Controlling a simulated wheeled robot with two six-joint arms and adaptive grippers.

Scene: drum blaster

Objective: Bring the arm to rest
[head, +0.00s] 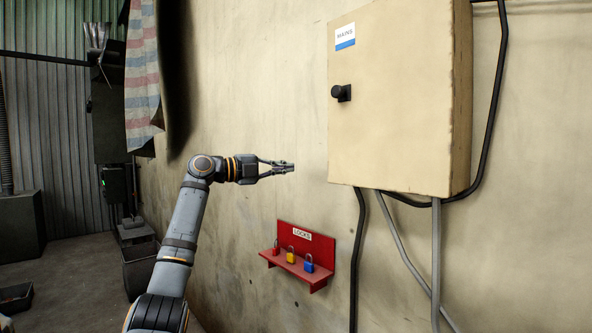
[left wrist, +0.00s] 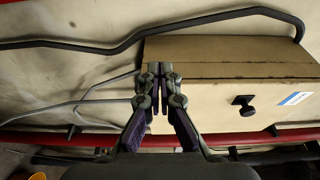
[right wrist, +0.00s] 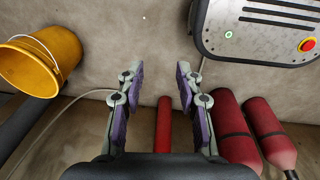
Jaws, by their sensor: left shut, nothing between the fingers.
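My left arm reaches up from the bottom of the head view. Its gripper (head: 290,168) is shut and empty, in front of the wall and left of the beige cabinet (head: 400,100). In the left wrist view the same gripper (left wrist: 155,70) has its fingertips together in front of the cabinet (left wrist: 230,70). My right gripper (right wrist: 158,70) shows only in the right wrist view, with its fingers apart and nothing between them.
A red lock shelf (head: 318,281) with red, yellow and blue padlocks hangs below the cabinet. Dark cables run down the wall. The right wrist view shows a yellow bucket (right wrist: 35,62), red cylinders (right wrist: 235,130) and a grey box with a red button (right wrist: 307,45).

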